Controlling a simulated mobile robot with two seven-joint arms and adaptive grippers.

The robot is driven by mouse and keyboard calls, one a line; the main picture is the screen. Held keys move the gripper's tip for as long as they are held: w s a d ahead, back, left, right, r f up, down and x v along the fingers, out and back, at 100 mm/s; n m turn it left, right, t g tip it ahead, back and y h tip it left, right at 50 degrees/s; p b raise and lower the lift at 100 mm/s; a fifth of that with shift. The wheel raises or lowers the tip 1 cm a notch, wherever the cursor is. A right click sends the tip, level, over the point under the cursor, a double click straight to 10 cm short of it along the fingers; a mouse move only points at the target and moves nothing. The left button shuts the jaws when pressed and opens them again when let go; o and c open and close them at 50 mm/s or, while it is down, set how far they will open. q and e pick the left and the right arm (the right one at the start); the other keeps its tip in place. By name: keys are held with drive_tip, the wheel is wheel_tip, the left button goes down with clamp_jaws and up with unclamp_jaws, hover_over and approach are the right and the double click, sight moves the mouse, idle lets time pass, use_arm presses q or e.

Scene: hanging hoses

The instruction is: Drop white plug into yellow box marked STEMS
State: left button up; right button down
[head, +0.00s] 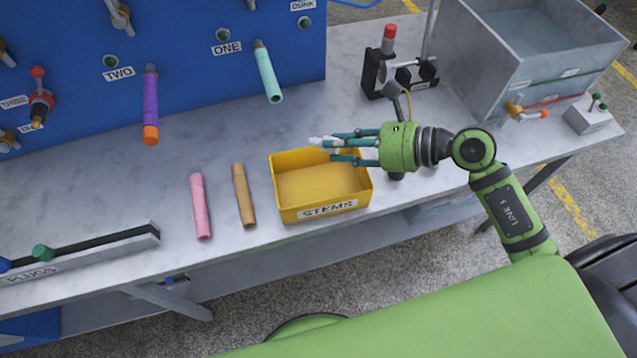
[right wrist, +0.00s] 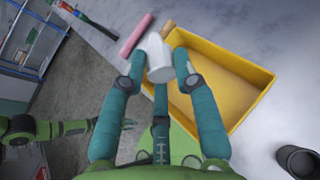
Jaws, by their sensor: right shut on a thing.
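The white plug (head: 317,140) is held at the tips of my right gripper (head: 336,148), whose fingers are shut on it. In the right wrist view, the white plug (right wrist: 158,58) is between the fingertips, in front of a corner of the yellow box (right wrist: 262,98). In the head view, the yellow box (head: 284,214) marked STEMS stands on the bench, open at the top. The gripper and plug appear over its back edge; their exact height is unclear. The inside of the box looks empty. A small green gripper (right wrist: 112,126), seemingly my left, shows in the right wrist view; its jaws are unclear.
A tan stem (head: 244,196) and a pink stem (head: 201,207) lie left of the box. A PLUGS rack (head: 90,257) lies at the front left. A blue panel (head: 200,50) with hanging hoses stands behind. A grey tank (head: 530,60) is at the back right.

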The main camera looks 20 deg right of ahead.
wheel_tip(320, 180, down, 4)
drive_tip(key=b, duration=0.2)
drive_tip(key=shift+f+b, duration=0.25)
drive_tip(key=shift+b, duration=0.1)
drive_tip(key=c, duration=0.9)
unclamp_jaws()
drive_tip(key=v, duration=1.2)
